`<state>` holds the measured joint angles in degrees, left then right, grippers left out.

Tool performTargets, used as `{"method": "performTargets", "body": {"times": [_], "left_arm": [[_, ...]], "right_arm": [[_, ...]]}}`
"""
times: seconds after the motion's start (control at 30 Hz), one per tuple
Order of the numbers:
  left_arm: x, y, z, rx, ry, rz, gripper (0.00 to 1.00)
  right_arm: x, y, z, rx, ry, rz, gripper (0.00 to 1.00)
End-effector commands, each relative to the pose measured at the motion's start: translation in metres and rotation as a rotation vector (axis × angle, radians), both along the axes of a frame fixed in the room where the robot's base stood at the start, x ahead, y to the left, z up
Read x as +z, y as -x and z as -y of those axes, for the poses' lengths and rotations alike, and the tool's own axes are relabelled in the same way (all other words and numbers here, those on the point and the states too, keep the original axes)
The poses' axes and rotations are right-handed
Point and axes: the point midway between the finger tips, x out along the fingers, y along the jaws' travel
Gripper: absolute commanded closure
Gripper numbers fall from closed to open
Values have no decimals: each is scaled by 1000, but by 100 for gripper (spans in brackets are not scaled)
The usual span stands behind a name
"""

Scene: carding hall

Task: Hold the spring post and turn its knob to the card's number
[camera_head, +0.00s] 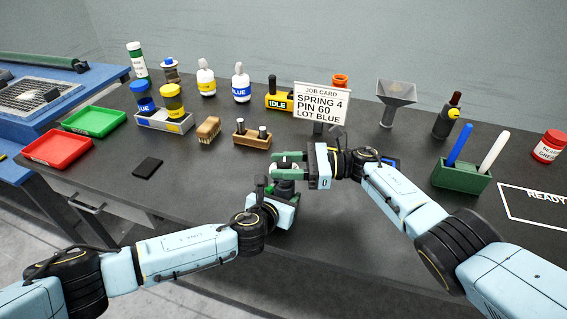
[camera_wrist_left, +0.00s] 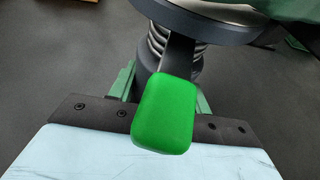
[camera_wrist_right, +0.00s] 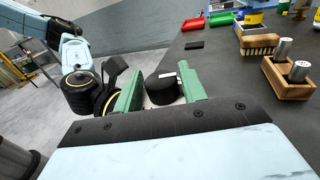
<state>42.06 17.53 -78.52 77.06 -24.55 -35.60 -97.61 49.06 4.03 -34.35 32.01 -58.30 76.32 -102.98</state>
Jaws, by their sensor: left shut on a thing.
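The job card (camera_head: 321,105) reads "SPRING 4, PIN 60, LOT BLUE". The spring post stands near the table's front edge, mostly hidden by my grippers in the head view. In the left wrist view its dark body and coiled spring (camera_wrist_left: 155,42) sit under a wide disc, with a bright green tab (camera_wrist_left: 166,113) in front. My left gripper (camera_head: 270,188) is shut on the post from the front. My right gripper (camera_head: 288,165) is open, its green fingers on either side of the black knob (camera_wrist_right: 162,88), which has a white mark. The knob's number is not readable.
A wooden block with two pins (camera_head: 252,138) and a brush (camera_head: 208,129) stand left of the grippers. A green holder (camera_head: 461,178) with blue and white sticks stands right. Red (camera_head: 57,146) and green (camera_head: 94,121) trays lie far left. Bottles and a funnel (camera_head: 396,95) line the back.

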Motion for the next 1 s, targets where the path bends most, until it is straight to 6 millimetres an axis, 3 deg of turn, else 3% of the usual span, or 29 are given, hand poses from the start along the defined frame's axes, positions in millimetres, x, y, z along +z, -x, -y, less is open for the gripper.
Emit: {"method": "performTargets", "body": {"times": [0.1,0.47,1.0], "left_arm": [[0,0,1,-1,0,0,93],[0,0,0,-1,1,-1,93],[0,0,0,1,1,-2,93]], "right_arm": [[1,-1,0,-1,-2,2,48],[2,-2,9,-4,-2,4,48],[2,-2,108,-3,-1,2,48]]}}
